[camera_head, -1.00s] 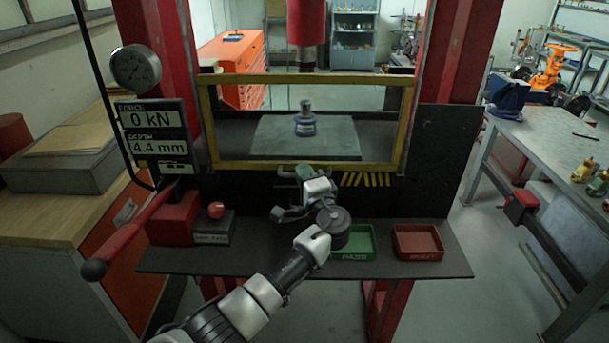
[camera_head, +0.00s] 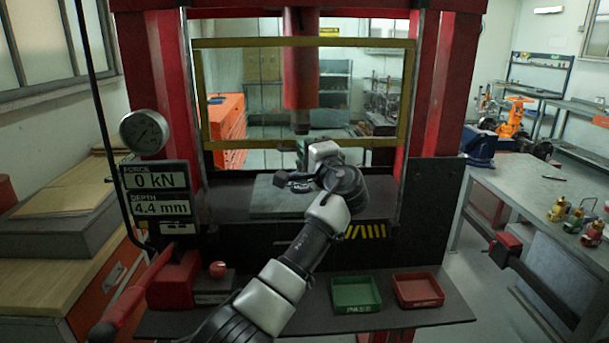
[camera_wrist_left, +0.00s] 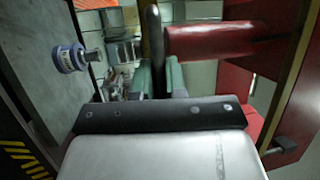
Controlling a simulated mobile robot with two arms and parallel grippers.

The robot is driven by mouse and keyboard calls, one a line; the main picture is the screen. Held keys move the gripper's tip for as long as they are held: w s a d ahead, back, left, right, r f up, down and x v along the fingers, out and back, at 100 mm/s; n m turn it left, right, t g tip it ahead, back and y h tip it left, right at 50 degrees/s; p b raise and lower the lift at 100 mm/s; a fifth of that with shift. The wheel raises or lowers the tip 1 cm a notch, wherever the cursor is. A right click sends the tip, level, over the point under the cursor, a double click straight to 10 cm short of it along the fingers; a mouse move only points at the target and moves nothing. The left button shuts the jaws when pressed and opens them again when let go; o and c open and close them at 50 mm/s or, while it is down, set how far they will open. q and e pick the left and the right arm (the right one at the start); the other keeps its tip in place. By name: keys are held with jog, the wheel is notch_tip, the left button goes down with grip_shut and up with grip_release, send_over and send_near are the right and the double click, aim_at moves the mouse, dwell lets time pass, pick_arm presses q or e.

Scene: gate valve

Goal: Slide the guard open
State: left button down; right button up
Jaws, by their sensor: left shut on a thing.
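The guard (camera_head: 235,144) is a clear panel in a yellow frame on the front of the red press. It stands raised, with its lower bar well above the press bed (camera_head: 270,199). My left gripper (camera_head: 304,150) is at the middle of that lower bar, shut on the guard's handle. In the left wrist view, the dark handle (camera_wrist_left: 155,38) runs between the greenish fingers of the left gripper (camera_wrist_left: 158,78). My right gripper is out of view.
The red ram (camera_head: 301,70) hangs behind the guard. Below are a green PASS tray (camera_head: 355,308), a red tray (camera_head: 418,290) and a red lever (camera_head: 132,295) at the left. The display (camera_head: 160,198) reads 0 kN and 4.4 mm. A workbench (camera_head: 520,187) stands at right.

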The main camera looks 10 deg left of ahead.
pick_arm(q)
jog(key=shift+r, duration=1.45)
jog(key=c, duration=1.2)
grip_release()
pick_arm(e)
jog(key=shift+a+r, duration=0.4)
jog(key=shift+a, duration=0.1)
pick_arm(q)
jog(key=shift+f, duration=0.1)
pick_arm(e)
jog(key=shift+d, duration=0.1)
pick_arm(q)
jog(key=shift+s+d+f, duration=0.15)
jog(key=shift+d, duration=0.05)
jog(key=b+v, duration=0.4)
jog(key=v, duration=0.6)
jog(key=shift+s+d, duration=0.1)
jog(key=shift+s, duration=0.05)
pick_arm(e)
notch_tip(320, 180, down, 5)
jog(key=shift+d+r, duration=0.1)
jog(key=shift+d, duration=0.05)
